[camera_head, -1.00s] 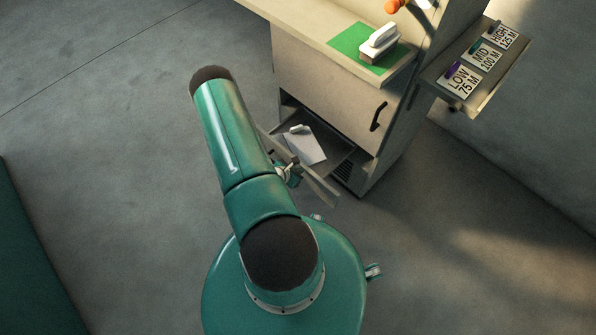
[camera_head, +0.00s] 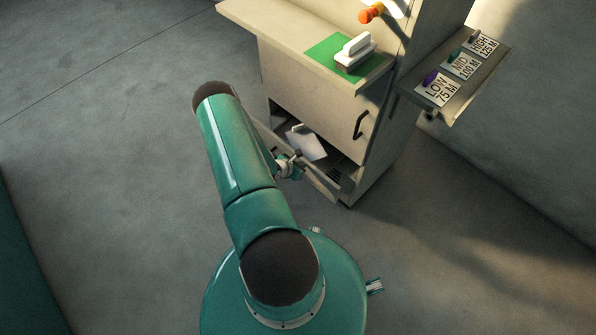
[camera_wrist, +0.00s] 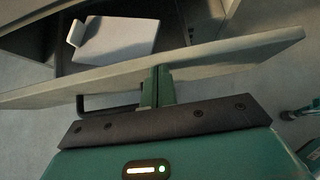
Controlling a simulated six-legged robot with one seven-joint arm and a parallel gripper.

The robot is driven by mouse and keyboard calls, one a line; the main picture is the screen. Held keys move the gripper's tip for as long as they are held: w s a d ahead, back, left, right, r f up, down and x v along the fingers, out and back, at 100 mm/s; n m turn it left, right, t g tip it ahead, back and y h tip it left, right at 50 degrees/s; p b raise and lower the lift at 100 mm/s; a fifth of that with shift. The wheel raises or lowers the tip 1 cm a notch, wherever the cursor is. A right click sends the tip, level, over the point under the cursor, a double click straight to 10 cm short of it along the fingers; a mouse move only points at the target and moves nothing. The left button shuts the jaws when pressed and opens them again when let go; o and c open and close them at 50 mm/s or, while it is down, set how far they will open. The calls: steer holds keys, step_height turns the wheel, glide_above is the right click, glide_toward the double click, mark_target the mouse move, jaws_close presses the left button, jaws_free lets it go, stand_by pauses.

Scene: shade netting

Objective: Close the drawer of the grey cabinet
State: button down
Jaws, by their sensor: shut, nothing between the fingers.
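The grey cabinet (camera_head: 310,95) stands ahead, with its low drawer partly open. The drawer front (camera_head: 318,183) stands out from the cabinet at a slant. Inside the drawer lies a white object with a small upright part (camera_head: 306,143); it also shows in the wrist view (camera_wrist: 118,38). My gripper (camera_head: 296,165) is shut and empty, at the outer face of the drawer front. In the wrist view its fingers (camera_wrist: 156,86) meet the drawer front (camera_wrist: 215,57), seemingly touching it, to the right of the dark drawer handle (camera_wrist: 82,104). My arm hides part of the drawer's left side.
Above the drawer is a closed panel with a dark handle (camera_head: 361,125). The top holds a green mat (camera_head: 322,50) with a white-handled block (camera_head: 355,52). A side shelf (camera_head: 452,106) carries labelled cards and juts right. The floor is clear on both sides.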

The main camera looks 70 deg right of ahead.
steer(key=s+d, duration=0.6)
steer(key=d, duration=0.6)
steer(key=shift+s+d+r, duration=0.15)
